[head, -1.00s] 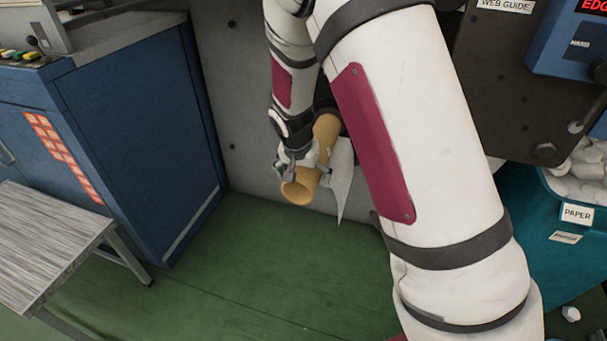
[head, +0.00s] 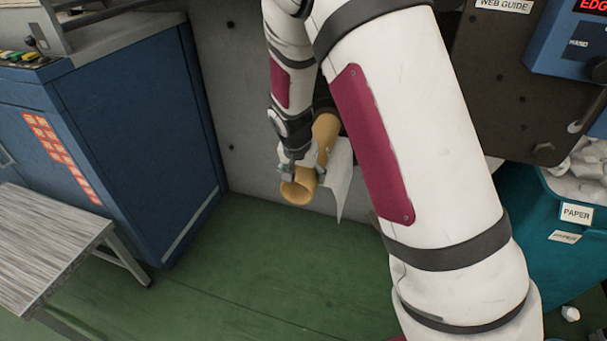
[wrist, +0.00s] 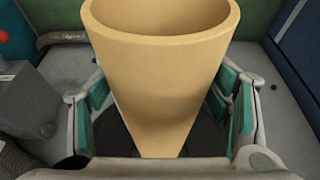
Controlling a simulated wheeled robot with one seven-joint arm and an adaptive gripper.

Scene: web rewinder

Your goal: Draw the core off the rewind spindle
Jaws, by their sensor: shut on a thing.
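The core (head: 303,186) is a tan, hollow tube, tilted, with its open end toward the lower left in the head view. My gripper (head: 300,167) is shut around it near that open end. In the wrist view the core (wrist: 160,80) fills the middle, with its open rim at the top. My gripper's green-padded fingers (wrist: 163,117) stand on both sides of it. The rewind spindle is not visible; the core's far end is behind my arm. A strip of white paper (head: 339,180) hangs beside the core.
A blue cabinet (head: 140,130) and a grey slatted bench (head: 45,240) stand at left. A teal bin marked PAPER (head: 545,240) is at right, below the web guide plate (head: 510,90). The green floor (head: 270,270) under the core is clear.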

